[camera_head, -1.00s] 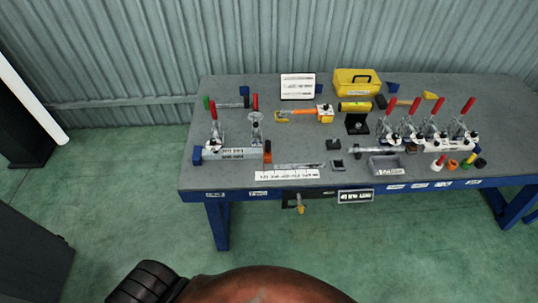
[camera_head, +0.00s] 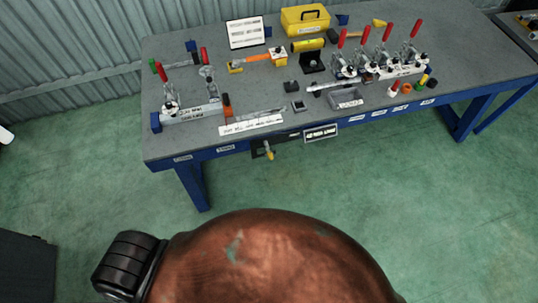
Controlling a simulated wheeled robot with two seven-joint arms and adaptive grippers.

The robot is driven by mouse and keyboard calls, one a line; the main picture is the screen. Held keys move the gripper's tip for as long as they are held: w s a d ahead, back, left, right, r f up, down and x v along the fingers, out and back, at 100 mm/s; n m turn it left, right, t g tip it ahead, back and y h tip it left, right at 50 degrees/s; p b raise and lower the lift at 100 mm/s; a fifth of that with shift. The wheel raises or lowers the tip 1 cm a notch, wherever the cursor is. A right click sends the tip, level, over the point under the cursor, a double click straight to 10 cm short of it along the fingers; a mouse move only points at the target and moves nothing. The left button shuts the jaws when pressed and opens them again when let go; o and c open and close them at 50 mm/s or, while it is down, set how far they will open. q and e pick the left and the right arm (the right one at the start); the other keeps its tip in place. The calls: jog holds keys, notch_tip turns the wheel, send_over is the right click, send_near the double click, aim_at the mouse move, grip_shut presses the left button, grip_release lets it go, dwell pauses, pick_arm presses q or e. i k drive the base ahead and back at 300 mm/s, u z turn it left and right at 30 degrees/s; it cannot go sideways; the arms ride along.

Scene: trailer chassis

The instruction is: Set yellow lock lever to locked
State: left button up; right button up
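A small yellow lever (camera_head: 269,153) hangs below the front edge of the blue-framed workbench, joined to a dark bracket (camera_head: 262,146). It looks like the yellow lock lever. It points downward with a slight tilt, but it is too small to tell its lock setting. Neither of my grippers is in view.
The workbench top (camera_head: 215,135) holds red-handled toggle clamps (camera_head: 387,58), a yellow toolbox (camera_head: 305,20) and small parts. A large rust-brown rounded body (camera_head: 265,262) and a black ribbed cylinder (camera_head: 130,265) fill the bottom. Green floor (camera_head: 400,185) is clear before the bench.

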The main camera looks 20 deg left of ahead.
aim_at(269, 152)
jog(key=z, duration=1.5)
jog(key=i, duration=2.95)
jog(key=u, duration=4.35)
